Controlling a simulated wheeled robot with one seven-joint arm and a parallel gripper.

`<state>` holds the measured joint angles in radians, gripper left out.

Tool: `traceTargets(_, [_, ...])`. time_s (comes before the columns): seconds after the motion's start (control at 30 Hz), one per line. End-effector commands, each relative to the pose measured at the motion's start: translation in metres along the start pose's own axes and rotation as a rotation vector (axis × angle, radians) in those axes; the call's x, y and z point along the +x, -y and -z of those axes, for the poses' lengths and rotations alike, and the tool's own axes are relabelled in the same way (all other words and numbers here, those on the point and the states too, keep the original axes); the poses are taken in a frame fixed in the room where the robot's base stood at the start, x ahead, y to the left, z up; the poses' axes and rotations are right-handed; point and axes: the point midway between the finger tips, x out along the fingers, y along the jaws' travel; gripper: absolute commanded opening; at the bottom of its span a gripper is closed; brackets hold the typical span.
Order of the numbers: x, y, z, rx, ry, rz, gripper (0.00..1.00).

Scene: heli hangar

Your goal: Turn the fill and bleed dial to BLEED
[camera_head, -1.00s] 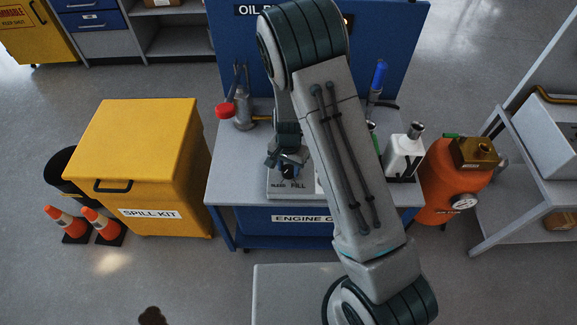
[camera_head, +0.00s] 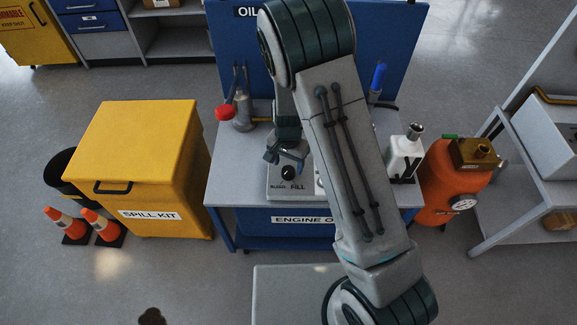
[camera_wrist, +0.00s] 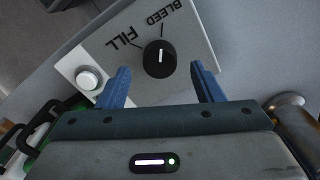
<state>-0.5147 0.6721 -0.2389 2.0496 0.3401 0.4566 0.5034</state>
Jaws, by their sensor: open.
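The fill and bleed dial (camera_head: 288,173) is a black round knob on a light grey panel (camera_head: 280,191) on the blue bench. In the wrist view the knob (camera_wrist: 159,58) shows a white pointer line directed up, in line with the tick by the BLEED label and turned away from the FILL tick. My gripper (camera_head: 286,155) is open and empty. In the wrist view its blue fingers (camera_wrist: 159,80) stand apart on either side of the view below the knob, and neither touches it.
A white round button (camera_wrist: 88,78) sits on the panel beside FILL. On the bench (camera_head: 232,193) are a red-ended pump (camera_head: 243,115) at left and a white bottle (camera_head: 404,155) at right. A yellow spill kit bin (camera_head: 135,150) and an orange tank (camera_head: 450,185) flank it.

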Motion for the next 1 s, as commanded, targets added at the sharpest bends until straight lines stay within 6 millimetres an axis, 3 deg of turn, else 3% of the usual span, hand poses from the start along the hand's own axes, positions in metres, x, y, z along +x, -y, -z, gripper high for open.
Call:
traceTargets(0.2, [-0.054,0.000,0.001,0.002,-0.004,0.005,0.60])
traceTargets(0.43, [-0.095,-0.001,0.002,0.003,-0.003,0.003,0.60])
traceTargets(0.63, [-0.108,-0.001,0.001,0.004,-0.002,0.001,0.60])
traceTargets(1.0, [-0.109,-0.001,0.002,0.004,-0.002,0.001,0.60])
